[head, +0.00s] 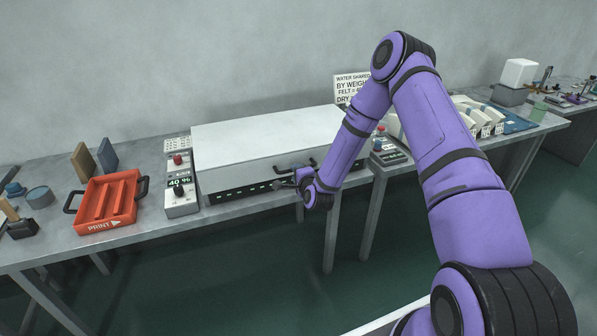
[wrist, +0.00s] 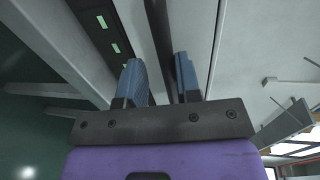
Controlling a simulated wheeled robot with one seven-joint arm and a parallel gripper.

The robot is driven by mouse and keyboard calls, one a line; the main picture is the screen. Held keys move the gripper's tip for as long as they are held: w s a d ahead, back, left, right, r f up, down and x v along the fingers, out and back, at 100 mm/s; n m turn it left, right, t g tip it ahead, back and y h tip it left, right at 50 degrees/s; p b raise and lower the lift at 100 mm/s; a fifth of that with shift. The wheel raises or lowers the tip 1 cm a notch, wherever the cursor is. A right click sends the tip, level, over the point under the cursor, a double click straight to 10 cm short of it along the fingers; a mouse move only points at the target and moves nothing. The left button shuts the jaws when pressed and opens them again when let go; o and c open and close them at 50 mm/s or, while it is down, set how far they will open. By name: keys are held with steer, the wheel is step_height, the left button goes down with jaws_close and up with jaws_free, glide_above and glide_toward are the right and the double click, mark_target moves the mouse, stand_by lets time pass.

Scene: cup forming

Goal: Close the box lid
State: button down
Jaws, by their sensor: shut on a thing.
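The long grey-white box (head: 235,145) stands on the table against the wall. Its lid (head: 270,125) lies flat or nearly flat over the top; I cannot tell whether a small gap is left at its edge. A dark bar handle (head: 296,167) is on the lid's front face, towards the right. My gripper (head: 284,184) is at this handle, partly hidden by my wrist. In the wrist view, the two blue fingers of my gripper (wrist: 160,75) stand on either side of a dark bar, the handle (wrist: 158,25), and are shut on it.
A control panel (head: 180,193) stands left of the box, with an orange tray (head: 107,203) further left. The table's front edge runs below the box, with open floor in front.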

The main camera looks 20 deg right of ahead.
steer(key=shift+s+d+f, duration=0.15)
steer(key=shift+s+f, duration=0.15)
steer(key=shift+f, duration=0.5)
steer(key=c, duration=1.1)
jaws_free()
steer(key=shift+w+f, duration=0.1)
steer(key=shift+f, duration=0.05)
steer(key=s+r, duration=0.1)
steer(key=s, duration=0.2)
steer(key=s+r, duration=0.1)
steer(key=s, duration=0.6)
steer(key=shift+s+r, duration=0.15)
steer(key=shift+r, duration=0.25)
steer(key=shift+r, duration=0.1)
